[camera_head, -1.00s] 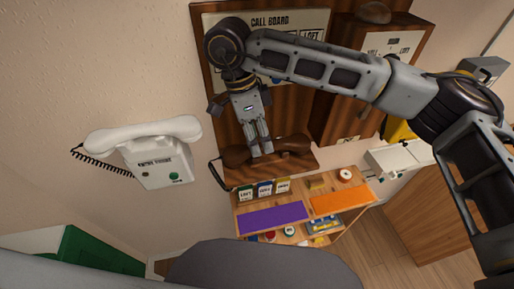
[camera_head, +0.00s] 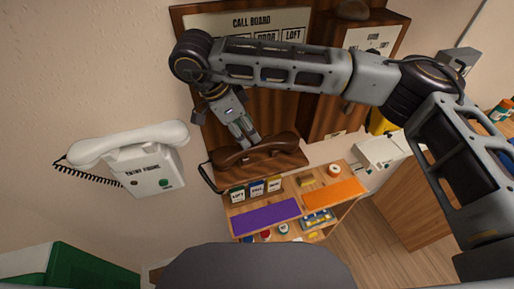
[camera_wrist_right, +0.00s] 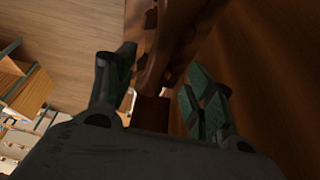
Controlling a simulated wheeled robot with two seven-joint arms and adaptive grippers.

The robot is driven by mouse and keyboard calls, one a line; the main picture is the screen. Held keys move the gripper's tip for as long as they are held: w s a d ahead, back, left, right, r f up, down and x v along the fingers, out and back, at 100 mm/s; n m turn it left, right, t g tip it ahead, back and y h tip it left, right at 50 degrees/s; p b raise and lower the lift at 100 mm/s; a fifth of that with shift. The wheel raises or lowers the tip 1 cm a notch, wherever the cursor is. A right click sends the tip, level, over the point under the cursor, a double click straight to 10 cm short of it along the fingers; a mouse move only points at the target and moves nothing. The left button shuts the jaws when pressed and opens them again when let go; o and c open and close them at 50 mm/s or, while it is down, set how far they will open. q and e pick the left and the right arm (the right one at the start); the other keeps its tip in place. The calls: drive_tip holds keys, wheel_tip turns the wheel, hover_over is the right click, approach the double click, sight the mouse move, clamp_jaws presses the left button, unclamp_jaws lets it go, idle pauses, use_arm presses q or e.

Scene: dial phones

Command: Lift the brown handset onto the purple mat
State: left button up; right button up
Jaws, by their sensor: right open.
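The brown handset (camera_head: 255,150) lies along the wooden ledge at the foot of the call board, with a dark cord at its left end. My right gripper (camera_head: 246,138) comes down over its middle from above. In the right wrist view, brown wood, apparently the handset (camera_wrist_right: 165,55), shows between the spread fingers of my right gripper (camera_wrist_right: 158,88). The fingers are open, and I cannot tell whether either touches it. The purple mat (camera_head: 265,217) lies flat on the small wooden table below the ledge. My left gripper is not in view.
A white telephone (camera_head: 150,165) hangs on the left wall. An orange mat (camera_head: 333,194) lies right of the purple one. Small labelled cards (camera_head: 256,188) stand behind the purple mat. A wooden cabinet (camera_head: 350,75) is right of the call board (camera_head: 250,22).

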sight(253, 144)
drive_tip(key=shift+w+d+f, duration=0.1)
drive_tip(key=shift+d+f, duration=0.2)
drive_tip(key=shift+f, duration=0.25)
drive_tip(key=shift+p+x, duration=0.7)
drive_tip(key=shift+x, duration=1.9)
drive_tip(key=shift+d, duration=0.15)
drive_tip(key=shift+c, duration=0.3)
